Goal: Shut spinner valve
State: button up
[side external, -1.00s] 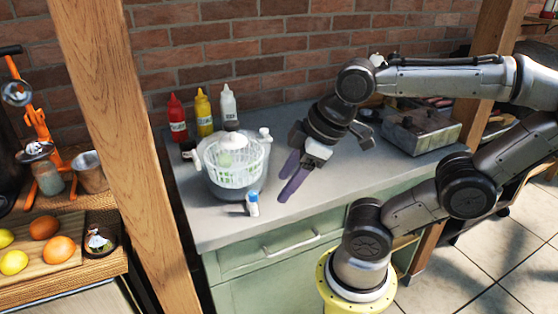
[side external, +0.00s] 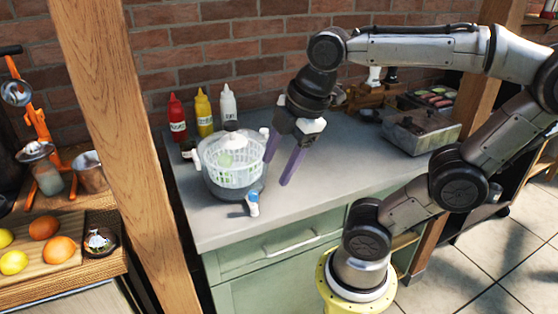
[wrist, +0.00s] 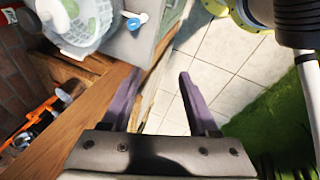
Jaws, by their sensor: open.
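The salad spinner (side external: 232,165) stands on the grey counter, a white basket in a grey bowl with a pale dome on top. Green pieces show inside. A small white and blue valve (side external: 252,204) sticks out at the front of its base. In the wrist view the spinner (wrist: 85,22) is cut off at the upper left, with the valve (wrist: 137,20) beside it. My gripper (side external: 277,171) is open and empty, its purple fingers pointing down, to the right of the spinner and above the counter. The fingers (wrist: 155,88) are apart in the wrist view.
Red (side external: 176,119), yellow (side external: 203,112) and white (side external: 228,104) bottles stand behind the spinner. A grey metal grill box (side external: 422,130) is at the right of the counter. A wooden post (side external: 125,130) rises at the left. The counter's middle is clear.

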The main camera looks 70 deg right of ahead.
jog(key=n+g+h, duration=0.2)
jog(key=n+h, duration=0.2)
jog(key=n, duration=0.9)
send_near(253, 193)
jog(key=x, duration=0.8)
jog(key=shift+d+f, duration=0.15)
jog(key=shift+f, duration=0.1)
grip_shut()
